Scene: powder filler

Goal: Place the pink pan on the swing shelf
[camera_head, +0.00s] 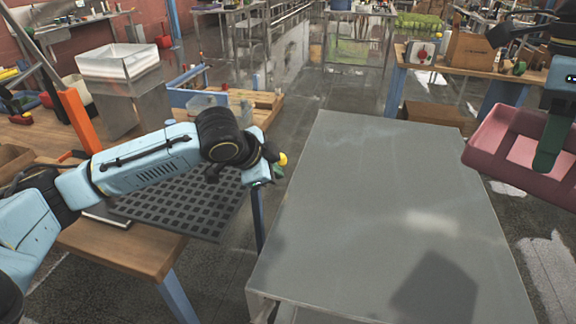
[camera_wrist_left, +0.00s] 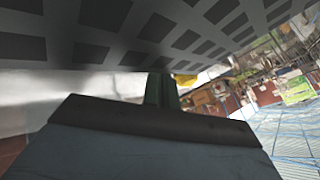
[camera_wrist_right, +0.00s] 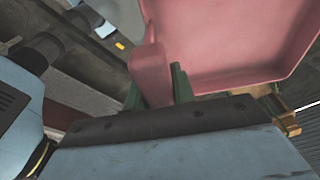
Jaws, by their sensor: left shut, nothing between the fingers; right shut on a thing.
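The pink pan (camera_head: 487,135) is at the right edge of the head view, raised off any surface, right of the grey shelf. My right gripper (camera_head: 548,150) is shut on it; in the right wrist view the pan's handle (camera_wrist_right: 150,70) sits between the two green fingers, with the pan body (camera_wrist_right: 235,45) beyond. The swing shelf seems to be the flat grey panel (camera_head: 370,210) in the middle, bare, with a dark shadow near its front right. My left gripper (camera_head: 274,171) is shut and empty, left of the shelf; its closed fingers (camera_wrist_left: 160,90) show in the left wrist view.
A wooden table (camera_head: 150,245) with a dark perforated mat (camera_head: 190,205) lies under my left arm. A white bin (camera_head: 118,62) and an orange post (camera_head: 80,125) stand behind. A wooden bench (camera_head: 450,75) is at the back right. Floor shows between table and shelf.

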